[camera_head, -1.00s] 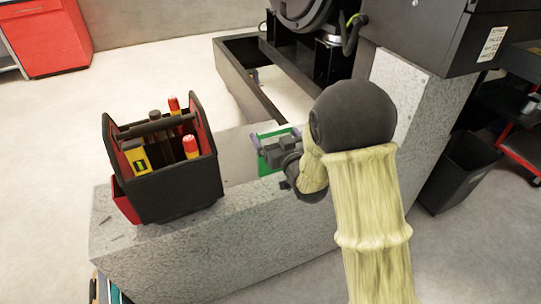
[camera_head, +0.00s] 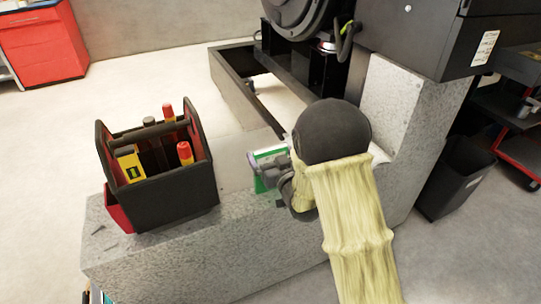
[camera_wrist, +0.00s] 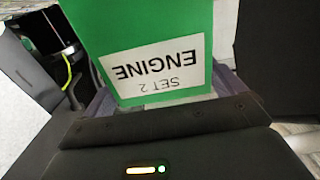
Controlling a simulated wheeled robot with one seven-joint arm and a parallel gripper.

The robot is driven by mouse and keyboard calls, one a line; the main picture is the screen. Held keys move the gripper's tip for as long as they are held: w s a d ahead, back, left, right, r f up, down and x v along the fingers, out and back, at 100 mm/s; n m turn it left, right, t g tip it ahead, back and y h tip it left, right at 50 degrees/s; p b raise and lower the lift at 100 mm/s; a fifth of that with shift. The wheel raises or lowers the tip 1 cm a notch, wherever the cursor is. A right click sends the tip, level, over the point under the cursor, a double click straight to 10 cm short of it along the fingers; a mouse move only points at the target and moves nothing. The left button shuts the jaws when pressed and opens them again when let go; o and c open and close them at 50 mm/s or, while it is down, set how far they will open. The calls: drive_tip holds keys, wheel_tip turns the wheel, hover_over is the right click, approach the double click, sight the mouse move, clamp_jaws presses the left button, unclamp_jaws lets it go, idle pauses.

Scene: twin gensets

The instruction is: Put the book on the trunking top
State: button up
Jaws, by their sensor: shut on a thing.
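The green book (camera_head: 262,172) is held in my gripper (camera_head: 270,172), above or at the pale flat surface beside the toolbox. In the wrist view the book (camera_wrist: 165,30) fills the top middle, with a white label reading "ENGINE SET 2" upside down. My gripper (camera_wrist: 160,105) is shut on its near edge. The trunking top may be the pale flat strip (camera_head: 232,160) between the toolbox and my gripper; I cannot tell for certain. My arm hides part of the area to the right, and I cannot tell whether the book touches the surface.
A black toolbox (camera_head: 165,195) with red-handled tools stands on the concrete plinth (camera_head: 190,255), left of the book. A black engine frame (camera_head: 245,95) lies behind. A grey block (camera_head: 395,105) rises at right, and a black bin (camera_head: 455,180) stands on the floor.

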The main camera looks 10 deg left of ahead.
drive_tip(key=shift+f, duration=0.1)
drive_tip(key=o, duration=1.1)
drive_tip(key=shift+c, duration=0.2)
drive_tip(key=shift+r, duration=0.25)
drive_tip(key=p+v, duration=0.7)
drive_tip(key=v, duration=0.5)
drive_tip(key=shift+s+a+f, duration=0.1)
drive_tip(key=shift+f, duration=0.05)
